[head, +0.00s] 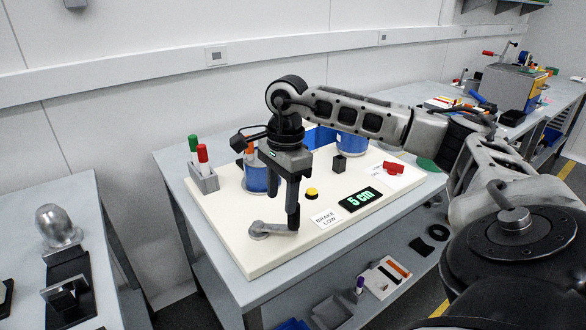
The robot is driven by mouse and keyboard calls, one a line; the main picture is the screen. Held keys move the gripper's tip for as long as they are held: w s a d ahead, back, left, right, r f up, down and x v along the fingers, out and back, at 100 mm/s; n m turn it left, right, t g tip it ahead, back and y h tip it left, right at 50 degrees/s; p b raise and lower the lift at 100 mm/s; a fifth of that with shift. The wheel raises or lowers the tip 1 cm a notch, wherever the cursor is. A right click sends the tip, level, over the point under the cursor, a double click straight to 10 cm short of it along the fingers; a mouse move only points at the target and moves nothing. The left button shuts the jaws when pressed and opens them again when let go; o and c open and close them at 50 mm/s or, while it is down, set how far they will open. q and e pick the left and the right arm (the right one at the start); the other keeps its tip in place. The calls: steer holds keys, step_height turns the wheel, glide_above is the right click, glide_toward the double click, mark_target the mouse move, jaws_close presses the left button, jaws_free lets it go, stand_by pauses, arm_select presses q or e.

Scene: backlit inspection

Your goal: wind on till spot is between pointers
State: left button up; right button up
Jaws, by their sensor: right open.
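My right gripper (283,202) is open and points down over the white board, above the grey crank (270,231) at its front left. A dark upright piece stands at the crank's outer end, below one finger; I cannot tell whether finger and crank touch. Two blue and white drums stand behind: the left drum (256,180), partly covered by my gripper, and the right drum (352,143), partly covered by my arm. A blue sheet (318,138) shows between them. I can make out neither spot nor pointers. A display (360,199) reads "5 cm". My left gripper is out of view.
The board (262,262) lies on a grey table (168,165). It carries a yellow button (312,193), a "BRAKE LOW" card (326,218), a red lever (393,168), a black block (339,162) and a marker holder (204,181).

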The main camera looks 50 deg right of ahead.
mark_target(294, 217)
steer(key=shift+s+d+r+h, duration=0.1)
steer(key=shift+d+r+h, duration=0.1)
steer(key=shift+d+r, duration=0.25)
steer(key=shift+s+d+r+h, duration=0.1)
steer(key=shift+d+r+h, duration=0.1)
steer(key=shift+d, duration=0.45)
steer(key=shift+s+d, duration=0.1)
steer(key=shift+d, duration=0.25)
step_height(294, 217, down, 3)
steer(key=b, duration=0.3)
steer(key=shift+d, duration=0.1)
step_height(294, 217, down, 7)
steer(key=b, duration=0.5)
steer(key=shift+r+b, duration=0.2)
steer(key=shift+b, duration=0.1)
steer(key=shift+r+p, duration=0.7)
steer(key=shift+p, duration=0.05)
steer(key=c, duration=0.8)
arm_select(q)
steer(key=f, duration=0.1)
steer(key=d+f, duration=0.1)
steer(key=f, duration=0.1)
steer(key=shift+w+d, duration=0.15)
arm_select(e)
steer(key=shift+c, duration=0.2)
steer(key=shift+r, duration=0.15)
